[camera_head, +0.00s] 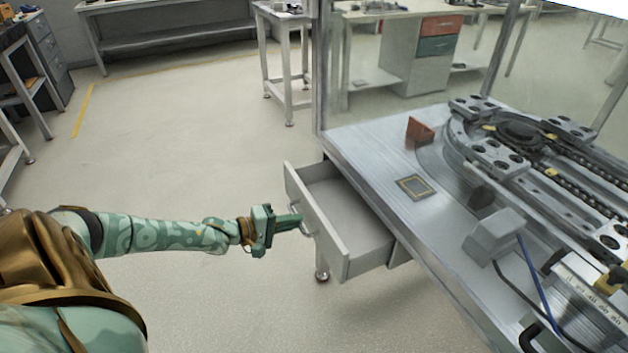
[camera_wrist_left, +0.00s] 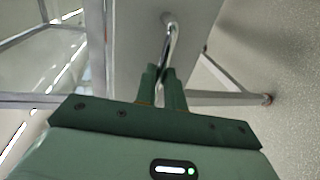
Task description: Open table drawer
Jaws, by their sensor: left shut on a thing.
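The table drawer (camera_head: 338,262) is grey and stands pulled out from under the left side of the metal table (camera_head: 368,155). Its inside shows as empty in the head view. A curved metal handle (camera_head: 303,219) is on its front; the handle also shows in the left wrist view (camera_wrist_left: 173,32). My left gripper (camera_head: 298,219) is green and shut on this handle. In the left wrist view its two fingers (camera_wrist_left: 162,75) are close together around the lower part of the handle. My right gripper does not show.
On the table are a ring track (camera_head: 520,135), an orange-brown wedge (camera_head: 419,130), a dark square plate (camera_head: 415,187) and a grey block (camera_head: 494,236) with cables. The floor left of the drawer is clear. Workbenches (camera_head: 170,28) stand at the back.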

